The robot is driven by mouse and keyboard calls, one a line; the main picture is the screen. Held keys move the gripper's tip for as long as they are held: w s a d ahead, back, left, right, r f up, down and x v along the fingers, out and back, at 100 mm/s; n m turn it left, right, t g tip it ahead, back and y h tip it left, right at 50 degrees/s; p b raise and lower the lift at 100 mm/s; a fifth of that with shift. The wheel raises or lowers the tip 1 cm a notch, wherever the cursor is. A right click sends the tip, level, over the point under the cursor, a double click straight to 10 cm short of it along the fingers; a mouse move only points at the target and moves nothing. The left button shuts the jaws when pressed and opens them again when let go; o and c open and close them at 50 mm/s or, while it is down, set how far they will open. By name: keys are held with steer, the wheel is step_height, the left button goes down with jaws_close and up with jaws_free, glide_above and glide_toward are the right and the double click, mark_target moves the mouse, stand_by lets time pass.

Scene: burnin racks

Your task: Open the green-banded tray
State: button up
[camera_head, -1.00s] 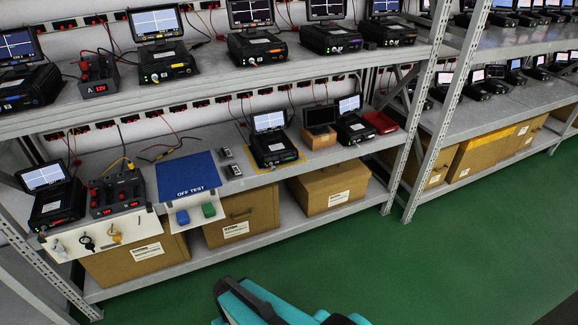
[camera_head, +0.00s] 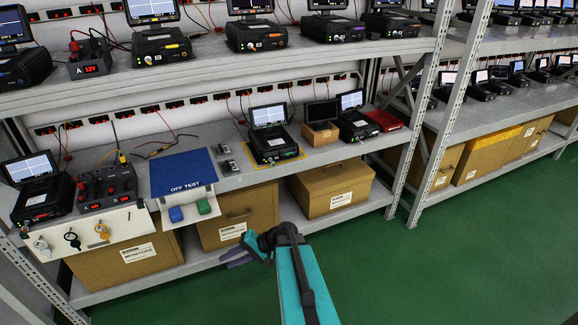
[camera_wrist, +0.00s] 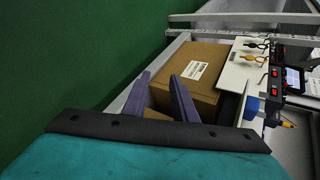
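I cannot make out for certain which thing is the green-banded tray. A black unit (camera_head: 272,146) with a small screen has a greenish strip on its front and stands inside a yellow outline on the lower shelf. A green block (camera_head: 204,206) hangs at the front edge below the blue OFF TEST mat (camera_head: 184,176), beside a blue block (camera_head: 176,214). My gripper (camera_head: 239,256) is in front of the cardboard boxes, below the shelf edge and apart from these things. In the wrist view its two purple fingers (camera_wrist: 160,97) are spread with nothing between them.
Cardboard boxes (camera_head: 235,212) fill the bottom shelf; one with a label (camera_wrist: 190,72) lies beyond my fingers. A white panel with clips (camera_head: 88,236) hangs at the left front. Steel posts (camera_head: 410,130) bound the bay. The green floor (camera_head: 430,265) is clear.

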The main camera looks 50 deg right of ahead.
steer(key=w+d+r+m+t+h+b, duration=0.1)
steer(key=d+r+t, duration=0.1)
steer(key=d, duration=0.4)
steer(key=w+d+r+m+t+b, duration=0.1)
steer(key=d+r+t+b, duration=0.15)
steer(key=d, duration=0.25)
steer(key=s+d+r+m+t+h+b, duration=0.1)
steer(key=s+d+r+t+h, duration=0.1)
steer(key=d+r, duration=0.3)
steer(key=s+d+r+m+t+h+b, duration=0.2)
steer(key=d+r, duration=0.4)
steer(key=d, duration=0.6)
steer(key=s+d+r+m+t+h+b, duration=0.1)
steer(key=s+d+r+t+h, duration=0.1)
steer(key=s+d+r, duration=0.3)
steer(key=d+t, duration=0.1)
steer(key=d, duration=0.3)
steer(key=shift+d+r+m+t+h+b, duration=0.3)
steer(key=shift+d+t+b, duration=0.05)
steer(key=shift+b, duration=0.05)
steer(key=w, duration=0.4)
steer(key=w+r+b, duration=0.1)
steer(key=w, duration=0.4)
steer(key=w+r, duration=0.1)
steer(key=w, duration=0.3)
steer(key=shift+w+a+r, duration=0.1)
steer(key=shift+w+a, duration=0.05)
steer(key=shift+w, duration=0.1)
steer(key=shift+c, duration=0.3)
jaws_close()
